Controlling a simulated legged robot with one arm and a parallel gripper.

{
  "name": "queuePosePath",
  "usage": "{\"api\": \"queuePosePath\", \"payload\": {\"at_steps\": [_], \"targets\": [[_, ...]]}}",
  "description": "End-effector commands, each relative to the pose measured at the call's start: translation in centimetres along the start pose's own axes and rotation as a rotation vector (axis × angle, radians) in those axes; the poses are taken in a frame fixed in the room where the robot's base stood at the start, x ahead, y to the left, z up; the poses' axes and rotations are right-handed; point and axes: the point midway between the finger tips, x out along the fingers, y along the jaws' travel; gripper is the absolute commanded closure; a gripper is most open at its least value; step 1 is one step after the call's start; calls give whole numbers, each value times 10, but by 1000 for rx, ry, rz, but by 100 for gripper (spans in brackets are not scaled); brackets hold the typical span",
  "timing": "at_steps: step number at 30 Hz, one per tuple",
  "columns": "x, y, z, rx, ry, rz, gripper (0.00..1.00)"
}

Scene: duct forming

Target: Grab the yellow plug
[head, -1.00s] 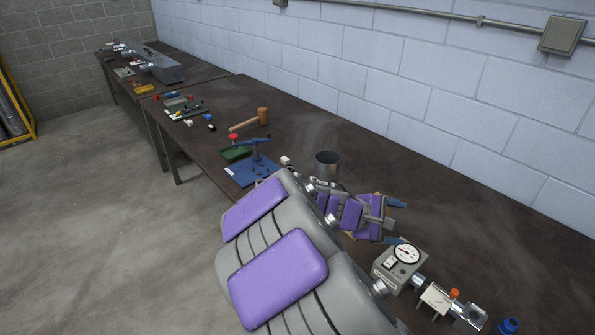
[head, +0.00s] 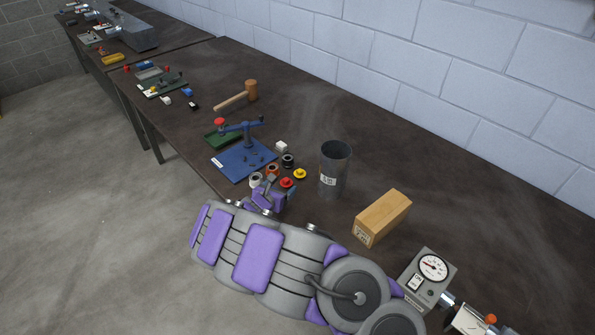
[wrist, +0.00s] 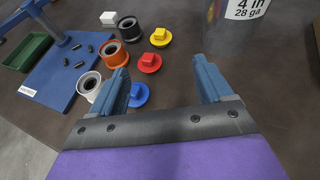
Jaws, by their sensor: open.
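The yellow plug (wrist: 160,37) lies on the table, farthest of a row of three plugs in the wrist view; it also shows in the head view (head: 300,174). A red plug (wrist: 150,62) sits nearer, and a blue plug (wrist: 138,95) is partly hidden behind my left finger. My gripper (wrist: 165,80) is open and empty, its blue fingers spread on either side of a bare patch of table. The yellow plug is beyond the fingertips, apart from them. In the head view my gripper (head: 270,188) is beside the rings and its fingers are hard to make out.
White, orange and black rings (wrist: 117,52) stand left of the plugs. A blue-based press (head: 245,160) is farther left. A grey duct cylinder (head: 333,170) stands close right of the yellow plug. A wooden block (head: 383,218) and a gauge box (head: 428,278) are farther right.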

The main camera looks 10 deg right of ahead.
Motion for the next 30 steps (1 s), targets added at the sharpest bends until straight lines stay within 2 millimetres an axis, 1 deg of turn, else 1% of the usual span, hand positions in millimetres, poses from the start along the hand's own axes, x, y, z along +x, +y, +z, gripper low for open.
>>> {"api": "queuePosePath", "payload": {"at_steps": [1, 6, 12, 15, 18, 23, 30], "targets": [[11, -2, -2, 3, 2, -5, 21], [45, 0, -3, 6, 3, -3, 21], [82, 3, -2, 5, -2, -4, 21], [97, 2, -3, 4, 0, -6, 21], [105, 3, -2, 2, -2, -4, 21], [114, 2, 0, 5, -3, -4, 21], [146, 5, -5, 5, 1, -4, 21]]}}
